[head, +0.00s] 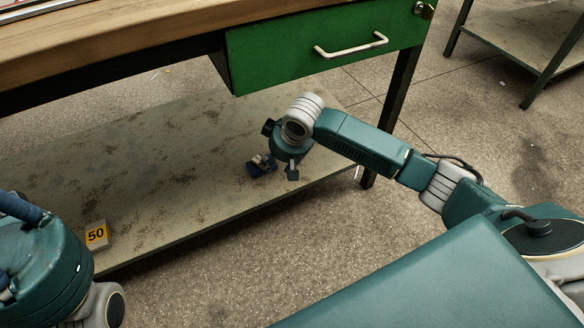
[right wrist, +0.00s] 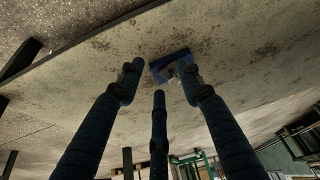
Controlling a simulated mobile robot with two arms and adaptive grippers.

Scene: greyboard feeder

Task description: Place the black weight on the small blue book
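A small dark blue object (head: 256,168), which looks like the small blue book, lies on the low shelf under the bench. It also shows in the right wrist view (right wrist: 157,66), just beyond my fingertips. A small greyish patch shows on or in front of it; I cannot tell what it is. My right gripper (head: 276,158) is over the shelf, close to the blue object. In the right wrist view its blue fingers (right wrist: 160,74) are spread apart with nothing clearly between them. My left gripper (head: 20,208) shows only partly at the left edge. I cannot make out a black weight.
The worn low shelf (head: 180,150) is mostly bare. A box marked 50 (head: 96,236) sits near its front left edge. A green drawer (head: 320,50) with a pale handle and a dark table leg (head: 392,110) stand close to my right arm.

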